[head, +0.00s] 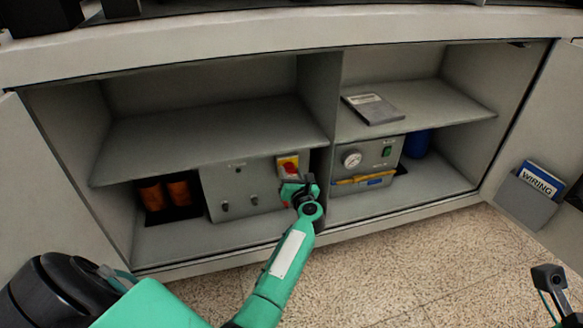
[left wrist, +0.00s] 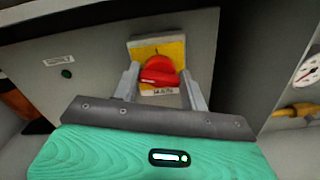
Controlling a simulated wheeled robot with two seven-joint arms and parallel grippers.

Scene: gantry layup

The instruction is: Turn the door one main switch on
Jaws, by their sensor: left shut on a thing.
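The main switch is a red rotary knob (left wrist: 160,70) on a yellow plate (left wrist: 172,48) labelled MAIN, seen in the left wrist view. In the head view its yellow plate (head: 287,163) sits at the upper right of a grey control box (head: 240,190) on the cabinet's lower left shelf. My left gripper (left wrist: 160,82) has one finger on each side of the red knob and is shut on it. In the head view my left gripper (head: 300,188) partly hides the switch. The knob's handle looks roughly level, slightly tilted. My right gripper (head: 548,278) is at the lower right, far from the switch; its jaws are unclear.
A second box with a gauge (head: 352,157) and a green switch (head: 387,152) stands in the right compartment. Orange coils (head: 165,193) lie left of the control box. A divider (head: 318,100) is close to my left gripper. The cabinet doors stand open, one with a WIRING booklet (head: 540,180).

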